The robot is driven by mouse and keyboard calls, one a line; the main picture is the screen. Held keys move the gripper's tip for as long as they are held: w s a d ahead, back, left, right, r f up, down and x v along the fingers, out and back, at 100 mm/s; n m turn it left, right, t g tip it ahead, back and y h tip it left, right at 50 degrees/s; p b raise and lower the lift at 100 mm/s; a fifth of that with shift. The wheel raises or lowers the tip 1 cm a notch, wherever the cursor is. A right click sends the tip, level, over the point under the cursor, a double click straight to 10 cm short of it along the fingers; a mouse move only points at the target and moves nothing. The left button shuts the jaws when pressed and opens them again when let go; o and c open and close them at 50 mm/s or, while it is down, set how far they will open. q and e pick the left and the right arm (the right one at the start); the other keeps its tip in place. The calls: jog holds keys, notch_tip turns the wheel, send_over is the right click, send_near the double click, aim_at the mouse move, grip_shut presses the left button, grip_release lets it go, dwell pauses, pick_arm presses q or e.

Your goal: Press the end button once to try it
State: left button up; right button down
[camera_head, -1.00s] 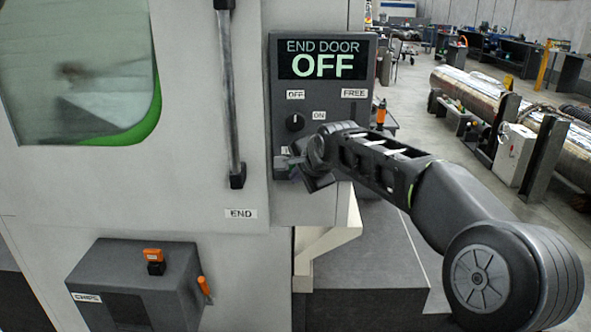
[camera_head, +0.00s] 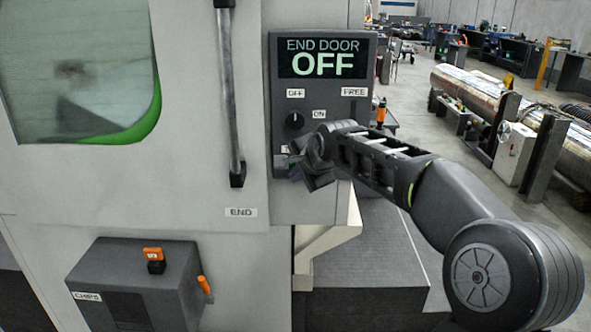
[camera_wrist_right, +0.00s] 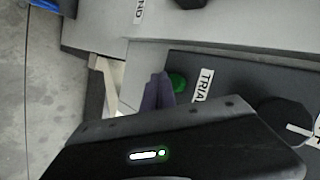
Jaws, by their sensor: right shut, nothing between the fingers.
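The grey end door panel (camera_head: 323,60) has a lit screen (camera_head: 322,64) reading "END DOOR OFF". My right gripper (camera_head: 291,167) is at the panel's lower left and hides most of the area below the knob. In the right wrist view, my shut, empty fingers (camera_wrist_right: 157,92) are right beside the green button (camera_wrist_right: 178,82). The label (camera_wrist_right: 203,86) next to this button reads "TRIA", its end cut off by the gripper body. Whether the fingertips touch the button I cannot tell. My left gripper is not in view.
A black knob (camera_head: 294,121) sits above the gripper, between OFF and ON labels. It also shows in the right wrist view (camera_wrist_right: 284,118). A vertical door handle (camera_head: 229,100) stands left of the panel. A dark chips box (camera_head: 137,285) juts out lower left.

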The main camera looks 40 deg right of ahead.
jog(key=shift+w, duration=0.1)
dwell(0.7)
jog(key=shift+w+d, duration=0.25)
jog(key=shift+w+d+p, duration=0.4)
jog(key=shift+w+p, duration=0.05)
dwell(1.0)
jog(key=shift+a, duration=0.1)
dwell(0.3)
jog(key=shift+s+a+b, duration=0.55)
jog(key=shift+s+b, duration=0.15)
jog(key=shift+s, duration=0.1)
jog(key=s+a+b, duration=0.1)
jog(key=s, duration=0.1)
jog(key=s+a+b, duration=0.2)
dwell(0.4)
